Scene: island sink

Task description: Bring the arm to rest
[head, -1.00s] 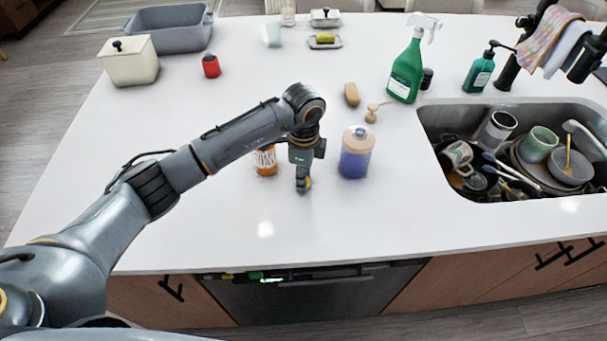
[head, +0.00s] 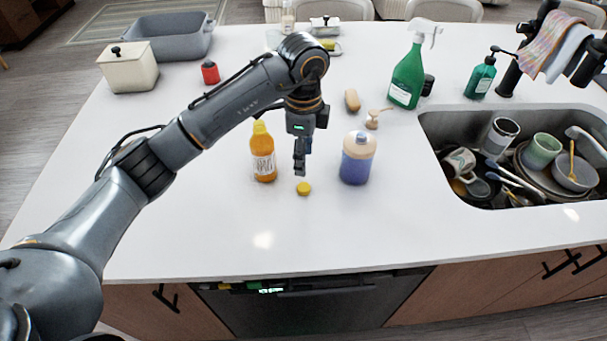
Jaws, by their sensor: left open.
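My left gripper (head: 301,160) is open and empty. It points down above the white counter (head: 200,225), a little above and behind a small yellow cap-like disc (head: 303,188) that lies on the counter. An orange bottle (head: 263,155) with a yellow top stands upright just left of the gripper. My left arm reaches in from the left side of the view. My right gripper does not show.
A sink (head: 520,160) full of dishes is at the right. A green spray bottle (head: 408,75), a soap bottle (head: 481,75), a wooden brush (head: 352,100) and a red can (head: 210,72) stand or lie farther back. The front left of the counter is clear.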

